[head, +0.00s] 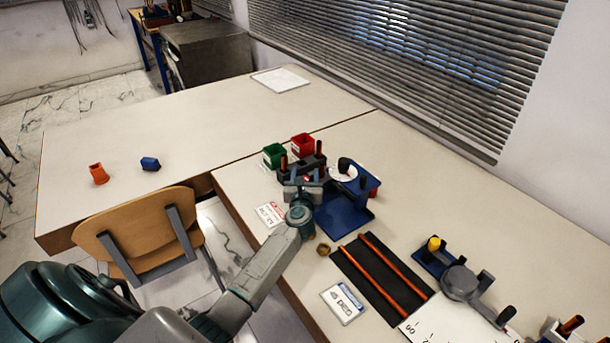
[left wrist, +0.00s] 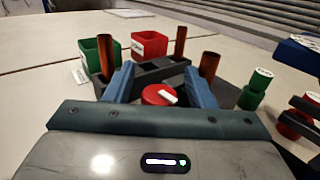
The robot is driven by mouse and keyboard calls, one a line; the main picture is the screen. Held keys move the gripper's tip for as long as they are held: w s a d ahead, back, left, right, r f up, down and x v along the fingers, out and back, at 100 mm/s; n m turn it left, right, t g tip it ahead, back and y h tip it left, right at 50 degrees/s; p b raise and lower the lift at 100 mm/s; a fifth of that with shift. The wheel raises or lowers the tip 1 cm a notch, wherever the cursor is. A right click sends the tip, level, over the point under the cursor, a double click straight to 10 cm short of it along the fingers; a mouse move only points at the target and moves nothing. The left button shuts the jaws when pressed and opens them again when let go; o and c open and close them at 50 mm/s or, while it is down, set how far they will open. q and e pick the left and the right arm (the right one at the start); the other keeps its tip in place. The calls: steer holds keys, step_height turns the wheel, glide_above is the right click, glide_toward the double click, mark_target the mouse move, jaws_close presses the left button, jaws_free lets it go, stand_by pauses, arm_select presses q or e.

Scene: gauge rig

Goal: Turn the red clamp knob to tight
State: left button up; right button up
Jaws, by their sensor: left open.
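The red clamp knob (left wrist: 158,95) is a round red cap with a white bar on top, seen in the left wrist view. It sits in front of a dark clamp block (left wrist: 160,72) with upright copper-brown rods (left wrist: 106,57). My left gripper (left wrist: 159,70) is open, its two blue fingers on either side of the knob in the picture, with gaps to both. I cannot tell whether the fingertips are down at the knob's height. In the head view my left gripper (head: 304,182) is over the block and mostly hides the knob. My right gripper is not seen.
Green (head: 274,156) and red (head: 302,145) bins stand behind the block. A blue gauge stand (head: 345,208) is close on the right. A black mat (head: 385,272) with orange rods lies nearer. A wooden chair (head: 140,235) stands left; the far table is mostly clear.

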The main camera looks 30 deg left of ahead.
arm_select(q)
steer(key=shift+w, duration=0.1)
steer(key=shift+c, duration=0.2)
steer(key=c, duration=0.9)
steer(key=shift+r+m+h, duration=0.1)
steer(key=shift+m+h, duration=0.2)
steer(key=shift+h, duration=0.1)
steer(key=shift+c, duration=0.2)
steer(key=shift+m+t+h+p, duration=0.5)
steer(key=shift+h+p, duration=0.05)
steer(key=shift+h, duration=0.15)
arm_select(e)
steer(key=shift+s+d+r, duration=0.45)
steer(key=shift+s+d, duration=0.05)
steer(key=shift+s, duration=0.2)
arm_select(q)
steer(key=shift+d, duration=0.1)
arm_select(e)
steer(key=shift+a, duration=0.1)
